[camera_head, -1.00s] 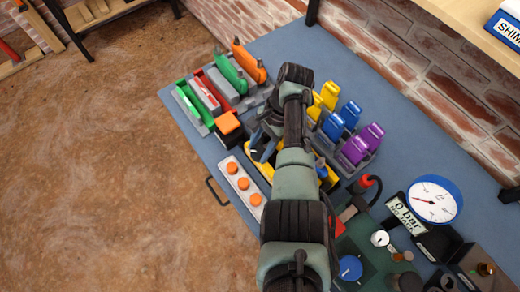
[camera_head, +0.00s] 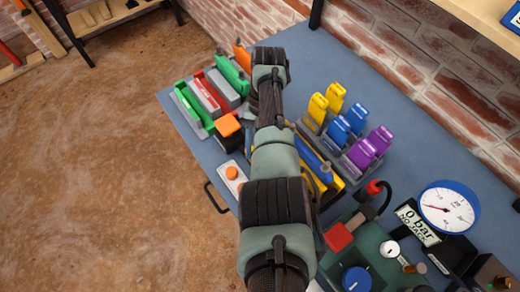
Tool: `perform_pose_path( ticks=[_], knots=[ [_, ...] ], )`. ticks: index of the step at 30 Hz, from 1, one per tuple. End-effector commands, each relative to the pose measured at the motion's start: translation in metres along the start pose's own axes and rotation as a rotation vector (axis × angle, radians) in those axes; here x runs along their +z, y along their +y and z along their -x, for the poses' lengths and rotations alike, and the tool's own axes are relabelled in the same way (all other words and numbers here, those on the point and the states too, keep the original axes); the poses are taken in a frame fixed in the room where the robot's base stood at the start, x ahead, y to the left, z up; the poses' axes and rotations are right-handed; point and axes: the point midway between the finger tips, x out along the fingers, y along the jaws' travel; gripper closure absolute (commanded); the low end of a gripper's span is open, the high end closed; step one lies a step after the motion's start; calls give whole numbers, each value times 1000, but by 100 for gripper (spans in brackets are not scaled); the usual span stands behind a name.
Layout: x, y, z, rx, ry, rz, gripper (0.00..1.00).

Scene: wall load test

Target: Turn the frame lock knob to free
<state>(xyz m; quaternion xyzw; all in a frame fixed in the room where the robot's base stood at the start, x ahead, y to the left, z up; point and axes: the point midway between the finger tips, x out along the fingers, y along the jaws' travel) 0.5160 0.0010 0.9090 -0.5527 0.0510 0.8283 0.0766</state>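A round blue knob (camera_head: 356,279) with a pale mark sits on a dark green unit (camera_head: 372,240) at the bottom right. A white knob (camera_head: 390,249) stands to its upper right. No readable label shows which of these is the frame lock knob, and I cannot tell whether either is at free. My arm reaches up the middle of the view, to the left of both knobs. My gripper's fingers are hidden by the arm, so I see no contact with a knob.
A gauge (camera_head: 447,208) and a display reading 0 bar (camera_head: 417,222) stand at the right. Yellow, blue and purple blocks (camera_head: 362,153) are right of my arm. Green and red holders and an orange-topped block (camera_head: 228,125) are left. Bare blue bench (camera_head: 400,115) lies along the wall.

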Motion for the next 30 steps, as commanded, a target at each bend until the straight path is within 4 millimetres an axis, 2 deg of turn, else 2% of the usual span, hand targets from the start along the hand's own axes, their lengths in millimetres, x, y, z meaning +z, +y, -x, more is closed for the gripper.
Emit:
perform_pose_path(
  ticks=[18,19,24,30],
  knots=[
    [-1,0,1,18,5,41,100],
    [-1,0,1,18,5,41,47],
    [-1,0,1,17,4,40,19],
    [0,0,0,17,2,39,19]
  ],
)
